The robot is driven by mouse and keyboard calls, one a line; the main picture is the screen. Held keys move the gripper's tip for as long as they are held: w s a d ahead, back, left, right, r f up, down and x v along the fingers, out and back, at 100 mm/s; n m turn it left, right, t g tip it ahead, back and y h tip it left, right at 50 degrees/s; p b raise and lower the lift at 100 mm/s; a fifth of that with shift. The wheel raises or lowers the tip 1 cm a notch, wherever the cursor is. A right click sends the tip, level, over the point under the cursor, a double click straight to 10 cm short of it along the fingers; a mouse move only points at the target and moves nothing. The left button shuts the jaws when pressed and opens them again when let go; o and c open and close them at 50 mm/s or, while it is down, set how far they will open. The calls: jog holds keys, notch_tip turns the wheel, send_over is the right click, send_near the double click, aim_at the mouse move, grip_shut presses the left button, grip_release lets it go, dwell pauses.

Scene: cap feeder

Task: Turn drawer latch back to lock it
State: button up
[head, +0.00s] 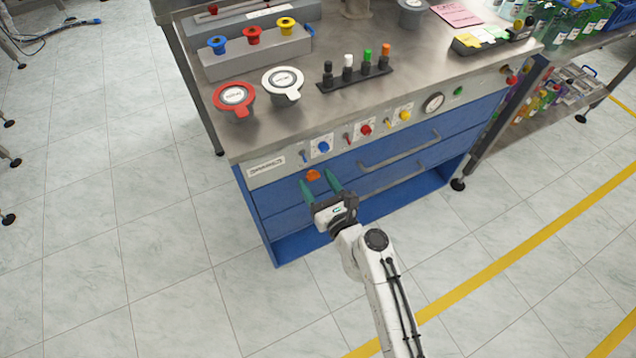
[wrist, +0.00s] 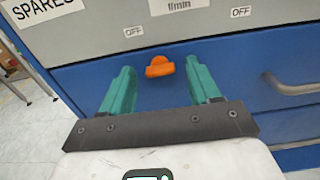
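The orange drawer latch (head: 313,175) is on the blue front of the upper drawer, at its left part, below the grey control panel. In the wrist view the two fingers (wrist: 160,76) stand apart, left and right of the latch, with a clear gap on both sides. I cannot tell whether the fingertips touch the drawer front.
A drawer handle (head: 400,150) sticks out to the right, and it shows at the right in the wrist view (wrist: 292,86). Above are the panel's small levers and coloured knobs (head: 365,130). The floor in front is clear.

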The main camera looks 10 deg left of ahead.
jog(key=c, duration=1)
jog(key=shift+n, duration=0.3)
jog(key=n+b, duration=0.4)
jog(key=n, duration=0.8)
jog(key=shift+f+n+b, duration=0.15)
jog(key=shift+n+b, duration=0.15)
jog(key=shift+b, duration=0.05)
jog(key=shift+n+b, duration=0.75)
jog(key=shift+n, duration=1.55)
